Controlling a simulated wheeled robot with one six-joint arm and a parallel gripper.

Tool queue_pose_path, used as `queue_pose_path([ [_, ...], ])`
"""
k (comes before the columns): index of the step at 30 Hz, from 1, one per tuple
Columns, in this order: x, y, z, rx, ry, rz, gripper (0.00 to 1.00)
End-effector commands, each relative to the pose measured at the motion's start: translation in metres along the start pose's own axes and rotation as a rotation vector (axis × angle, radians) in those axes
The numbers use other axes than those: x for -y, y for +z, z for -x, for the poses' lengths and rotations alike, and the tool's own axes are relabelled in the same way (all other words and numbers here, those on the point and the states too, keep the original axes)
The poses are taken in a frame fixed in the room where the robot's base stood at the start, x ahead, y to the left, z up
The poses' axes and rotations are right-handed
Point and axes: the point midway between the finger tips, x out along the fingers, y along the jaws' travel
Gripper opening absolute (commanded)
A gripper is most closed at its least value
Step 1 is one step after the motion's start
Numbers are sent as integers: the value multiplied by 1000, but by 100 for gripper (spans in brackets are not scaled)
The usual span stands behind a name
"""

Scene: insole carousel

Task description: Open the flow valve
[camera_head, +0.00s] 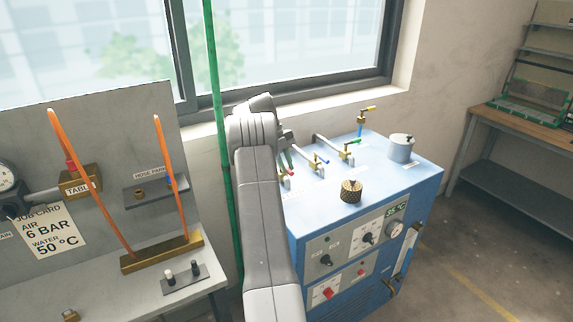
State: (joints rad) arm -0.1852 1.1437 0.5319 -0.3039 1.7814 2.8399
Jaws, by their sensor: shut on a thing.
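I cannot read which one is the flow valve. My gripper (287,142) is at the back left of the machine top, partly hidden by my own grey wrist.
The blue machine (425,185) has a knurled brass knob (351,191) and a grey canister (401,148) on top. A green vertical pipe (214,80) stands close left of my arm. A grey bench (150,300) with orange hoses is at left. Floor is clear at right.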

Motion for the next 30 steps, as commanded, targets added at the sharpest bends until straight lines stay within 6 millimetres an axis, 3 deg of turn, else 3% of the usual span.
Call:
queue_pose_path([
  [3,0,0,2,2,-1,-2,0],
  [4,0,0,2,2,-1,-2,18],
  [7,0,0,1,2,-1,-1,38],
  [19,0,1,6,2,-1,0,38],
  [30,0,1,51,4,-2,-1,38],
])
